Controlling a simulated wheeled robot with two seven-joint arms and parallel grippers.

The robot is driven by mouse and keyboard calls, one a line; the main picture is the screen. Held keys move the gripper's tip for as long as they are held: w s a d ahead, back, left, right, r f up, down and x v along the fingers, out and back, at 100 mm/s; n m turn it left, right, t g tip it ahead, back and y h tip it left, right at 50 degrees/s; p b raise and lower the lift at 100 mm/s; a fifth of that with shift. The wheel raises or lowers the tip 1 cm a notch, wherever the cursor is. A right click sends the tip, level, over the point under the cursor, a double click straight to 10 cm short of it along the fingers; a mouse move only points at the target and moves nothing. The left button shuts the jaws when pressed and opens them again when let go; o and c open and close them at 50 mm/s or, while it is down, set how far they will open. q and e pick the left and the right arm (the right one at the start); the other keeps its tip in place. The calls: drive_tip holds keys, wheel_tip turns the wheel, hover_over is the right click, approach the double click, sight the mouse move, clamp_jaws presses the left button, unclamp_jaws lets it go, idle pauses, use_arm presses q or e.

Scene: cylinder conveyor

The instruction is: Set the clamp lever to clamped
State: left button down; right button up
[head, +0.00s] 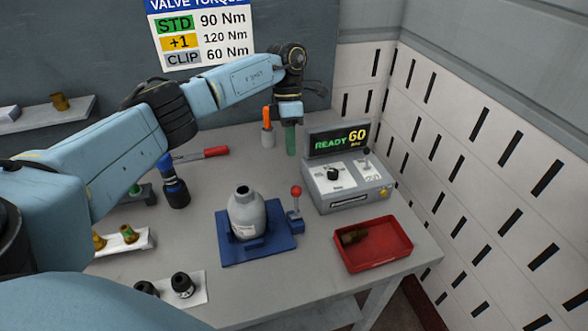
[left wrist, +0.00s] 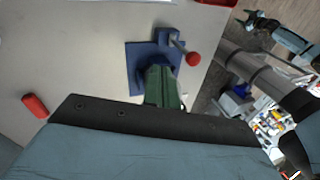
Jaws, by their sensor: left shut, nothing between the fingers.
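The clamp lever (head: 296,205) has a red ball knob and stands roughly upright on a blue bracket beside the blue fixture plate (head: 275,243). A grey cylinder (head: 246,217) with an open neck stands in the fixture, left of the lever. My left gripper (head: 290,152) is shut and empty, pointing down, behind the lever and above the table, apart from it. In the left wrist view, the lever's red knob (left wrist: 193,59) shows just beyond the green fingers (left wrist: 165,90), which cover part of the fixture. My right gripper is not seen.
A grey control box (head: 347,187) with a READY 60 display stands right of the lever. A red tray (head: 372,258) holding a brass part is at the front right. A red-handled tool (head: 215,152) and an orange-handled one (head: 267,127) are at the back.

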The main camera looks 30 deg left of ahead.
sight(296, 203)
use_arm(q)
drive_tip(key=s+d+f+p, duration=0.3)
drive_tip(key=s+f, duration=0.1)
drive_tip(key=shift+d+f, duration=0.25)
drive_tip(key=shift+d, duration=0.1)
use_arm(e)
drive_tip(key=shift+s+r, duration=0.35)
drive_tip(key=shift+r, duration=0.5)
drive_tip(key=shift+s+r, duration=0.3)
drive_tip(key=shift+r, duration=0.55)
use_arm(q)
drive_tip(key=shift+d, duration=0.1)
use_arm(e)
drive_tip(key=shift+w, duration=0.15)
